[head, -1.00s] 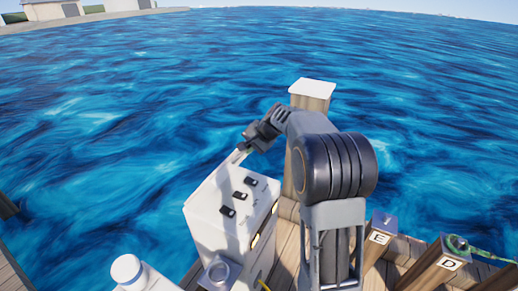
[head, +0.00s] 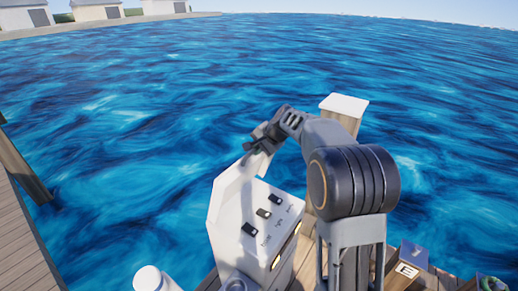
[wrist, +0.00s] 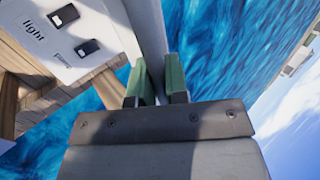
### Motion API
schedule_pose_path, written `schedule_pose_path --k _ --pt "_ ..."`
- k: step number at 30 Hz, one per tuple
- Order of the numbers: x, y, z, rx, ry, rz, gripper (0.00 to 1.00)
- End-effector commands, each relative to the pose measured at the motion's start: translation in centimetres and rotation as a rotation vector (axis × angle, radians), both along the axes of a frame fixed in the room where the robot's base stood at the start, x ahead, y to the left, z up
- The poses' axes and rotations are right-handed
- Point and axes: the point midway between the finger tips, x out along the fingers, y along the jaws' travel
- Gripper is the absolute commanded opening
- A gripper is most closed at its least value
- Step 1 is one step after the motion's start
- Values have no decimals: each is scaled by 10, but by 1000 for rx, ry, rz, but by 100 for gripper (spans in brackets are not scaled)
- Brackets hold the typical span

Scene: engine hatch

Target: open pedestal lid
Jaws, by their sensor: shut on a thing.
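The white pedestal (head: 240,245) stands at the dock edge, with black switches on its sloped top panel. Its lid (head: 233,186) is raised, standing up from the panel at the far left side. My gripper (head: 262,147) is at the lid's upper edge. In the wrist view, the green fingers of my gripper (wrist: 160,84) are shut on the lid's edge (wrist: 148,28), which runs between them. The switch panel (wrist: 70,30) shows beside the lid there, with the word "light" readable. The lid's hinge is not clearly seen.
A wooden post with a white cap (head: 343,106) stands behind my arm. A white rounded cap (head: 149,279) is at the lower left. Open water lies beyond the pedestal.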

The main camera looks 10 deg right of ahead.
Motion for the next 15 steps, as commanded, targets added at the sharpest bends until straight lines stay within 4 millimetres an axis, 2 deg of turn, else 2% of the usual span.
schedule_pose_path --k 4,5,6,12,15 --pt "1 1 2 -3 -6 1 0" --pt "1 1 2 -3 -7 2 15" --pt "1 1 2 -3 -7 2 19" --pt "1 0 1 -2 -4 1 38" --pt "0 0 1 -1 -4 0 40"
